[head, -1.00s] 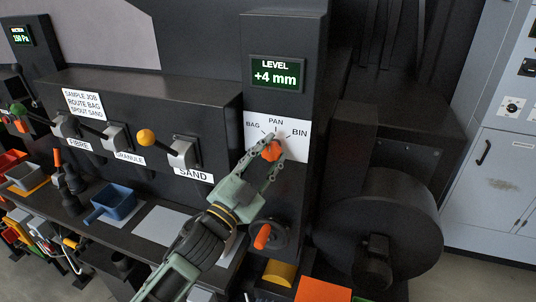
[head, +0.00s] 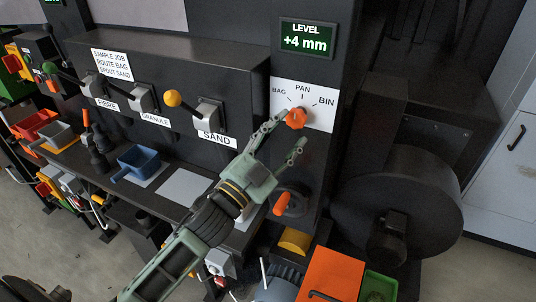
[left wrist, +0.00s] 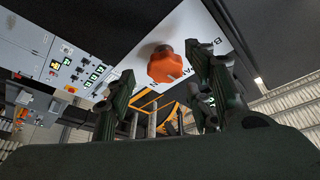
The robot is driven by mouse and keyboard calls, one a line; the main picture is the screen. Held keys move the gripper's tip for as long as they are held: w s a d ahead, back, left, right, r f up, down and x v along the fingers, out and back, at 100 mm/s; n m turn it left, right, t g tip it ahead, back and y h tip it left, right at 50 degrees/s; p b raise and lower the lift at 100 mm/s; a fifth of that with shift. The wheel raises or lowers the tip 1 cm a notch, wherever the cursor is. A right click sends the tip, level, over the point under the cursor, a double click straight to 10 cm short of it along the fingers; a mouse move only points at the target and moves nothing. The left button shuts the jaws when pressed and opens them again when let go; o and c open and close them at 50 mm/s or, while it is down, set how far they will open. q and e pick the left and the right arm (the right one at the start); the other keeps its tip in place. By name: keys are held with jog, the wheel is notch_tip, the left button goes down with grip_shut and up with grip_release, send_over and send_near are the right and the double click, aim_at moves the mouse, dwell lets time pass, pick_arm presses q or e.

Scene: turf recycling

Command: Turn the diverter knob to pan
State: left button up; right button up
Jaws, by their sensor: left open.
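The diverter knob (head: 295,118) is orange and lobed, set on a white plate (head: 318,115) marked BAG, PAN and BIN. I cannot tell which mark the knob points to. My left gripper (head: 291,132) is open just below and in front of the knob, one finger near the knob's left side and the other lower right. In the left wrist view the knob (left wrist: 166,65) shows whole, above and between the spread fingers (left wrist: 165,95), with nothing gripping it. My right gripper is not in view.
A LEVEL display (head: 306,39) reading +4 mm is above the plate. Below are an orange-handled wheel (head: 290,200) and an orange panel (head: 330,274). Levers, with a yellow-balled one (head: 172,98), line the left housing. A blue scoop (head: 138,162) rests on the shelf. A black drum (head: 398,212) stands right.

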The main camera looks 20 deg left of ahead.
pick_arm(q)
jog(key=v, duration=0.8)
jog(key=shift+s, duration=0.3)
jog(key=shift+f, duration=0.15)
